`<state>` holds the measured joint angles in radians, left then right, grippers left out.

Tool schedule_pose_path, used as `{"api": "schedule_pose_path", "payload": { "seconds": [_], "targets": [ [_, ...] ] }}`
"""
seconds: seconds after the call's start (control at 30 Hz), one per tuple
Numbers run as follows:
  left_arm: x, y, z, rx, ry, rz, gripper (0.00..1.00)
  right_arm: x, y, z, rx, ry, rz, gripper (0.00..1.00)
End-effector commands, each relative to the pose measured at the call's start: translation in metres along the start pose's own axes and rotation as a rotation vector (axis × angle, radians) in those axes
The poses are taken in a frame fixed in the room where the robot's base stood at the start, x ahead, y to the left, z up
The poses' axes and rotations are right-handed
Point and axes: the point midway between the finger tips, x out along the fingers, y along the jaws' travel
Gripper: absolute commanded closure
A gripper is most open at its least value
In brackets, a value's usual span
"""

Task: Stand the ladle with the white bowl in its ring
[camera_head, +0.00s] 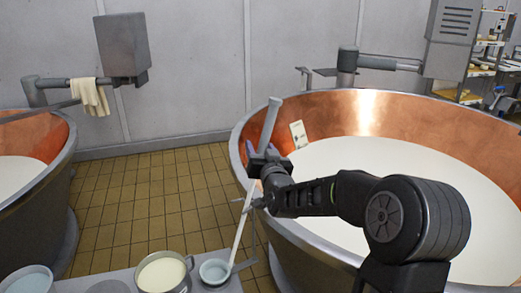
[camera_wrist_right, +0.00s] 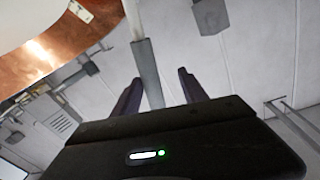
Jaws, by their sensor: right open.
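The ladle has a thick grey grip (camera_head: 270,122) and a thin pale shaft (camera_head: 240,232), and leans slightly in the head view. Its shaft runs down to a round bowl (camera_head: 215,272) with a pale inside, at the near bench edge. A thin grey upright bracket (camera_head: 254,232) stands beside the shaft; whether the bowl sits inside a ring there I cannot tell. My right gripper (camera_head: 271,153) is open at the lower part of the grip. In the right wrist view the grip (camera_wrist_right: 147,72) passes between the two parted fingers (camera_wrist_right: 158,92). My left gripper is not in view.
A large copper vat (camera_head: 368,112) of white liquid lies right, close under my right arm. Another vat (camera_head: 66,140) stands left. On the bench (camera_head: 82,284) are a pot of cream liquid (camera_head: 162,274) and a pale blue container (camera_head: 28,280). Tiled floor (camera_head: 145,205) lies between the vats.

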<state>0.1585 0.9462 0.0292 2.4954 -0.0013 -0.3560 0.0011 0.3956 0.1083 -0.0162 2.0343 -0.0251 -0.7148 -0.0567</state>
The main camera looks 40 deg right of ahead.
Motion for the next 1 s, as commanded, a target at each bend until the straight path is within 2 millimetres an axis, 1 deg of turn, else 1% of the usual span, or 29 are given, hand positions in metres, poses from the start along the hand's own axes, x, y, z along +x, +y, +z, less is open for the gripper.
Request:
{"api": "schedule_pose_path", "payload": {
  "seconds": [0.23, 0.33, 0.47, 0.73, 0.87, 1.0],
  "targets": [
    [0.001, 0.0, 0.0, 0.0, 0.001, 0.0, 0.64, -0.001, 0.0, 0.002, 0.0, -0.003, 0.0, 0.5],
    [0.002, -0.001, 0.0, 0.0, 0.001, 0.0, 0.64, -0.006, 0.0, 0.002, 0.0, -0.002, 0.0, 0.5],
    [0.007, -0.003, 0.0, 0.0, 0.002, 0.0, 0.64, -0.022, 0.001, 0.002, 0.0, 0.0, 0.0, 0.5],
    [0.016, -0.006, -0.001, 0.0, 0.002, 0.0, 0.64, -0.065, 0.0, 0.001, 0.0, 0.001, 0.0, 0.5],
    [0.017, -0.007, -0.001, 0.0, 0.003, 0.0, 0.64, -0.076, 0.0, 0.001, 0.0, 0.001, -0.001, 0.5],
    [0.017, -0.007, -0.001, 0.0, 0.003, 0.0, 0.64, -0.079, 0.0, 0.0, 0.0, 0.0, 0.0, 0.5]
  ]
}}
